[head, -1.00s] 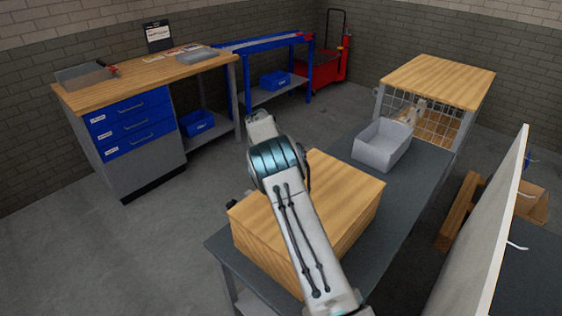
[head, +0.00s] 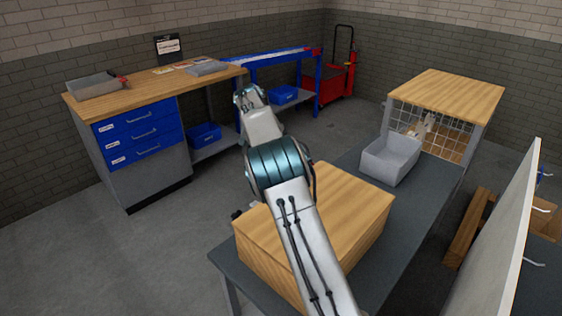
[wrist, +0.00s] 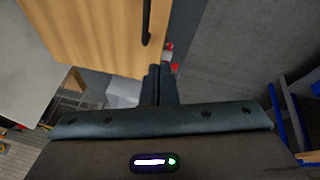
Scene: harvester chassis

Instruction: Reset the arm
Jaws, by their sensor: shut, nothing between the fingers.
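My gripper (wrist: 159,78) shows in the wrist view with its two dark fingers together and nothing between them. Its fingertips appear in front of a wooden surface with a black handle (wrist: 148,22); I cannot tell the distance. In the head view my arm reaches up from the lower edge, passing in front of the wooden box (head: 345,200) on the grey table (head: 415,215). The arm bends at a teal joint, and its far link points toward the workbench. The gripper itself is hidden in the head view.
A grey bin (head: 391,160) stands behind the box. A wood-topped wire cage (head: 447,92) is at the table's far end. A workbench (head: 150,83) with blue drawers stands left. A white panel (head: 500,230) stands right. Open floor lies at left.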

